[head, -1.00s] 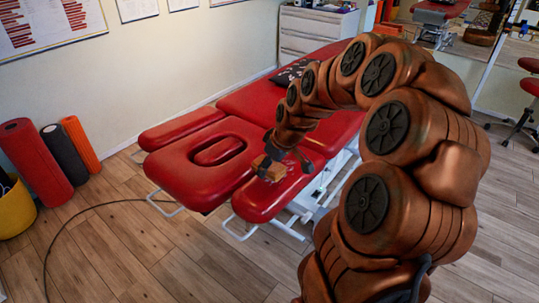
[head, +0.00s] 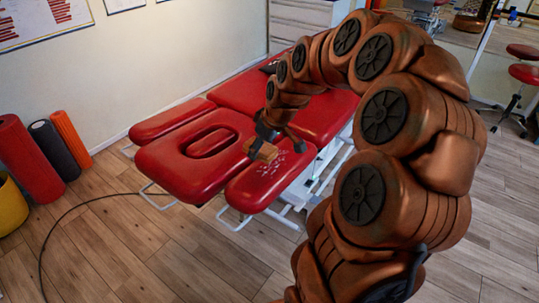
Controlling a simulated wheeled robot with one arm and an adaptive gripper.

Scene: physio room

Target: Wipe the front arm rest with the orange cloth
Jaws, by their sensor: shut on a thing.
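The red massage table has a padded front arm rest (head: 252,195) at its near right side. White scribbled marks show on its upper surface. My gripper (head: 262,141) points down at the arm rest's upper left edge, beside the head section. It is shut on the folded orange-brown cloth (head: 263,153). The cloth sits at or just above the pad, left of the marks; contact is not clear. My fingers hide part of the cloth.
The head section (head: 180,172) with its face hole lies left of the arm rest. A rear arm rest (head: 170,120) is by the wall. Foam rollers (head: 28,160) and a yellow bin (head: 10,208) stand at left. A black cable (head: 70,215) crosses the open wooden floor.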

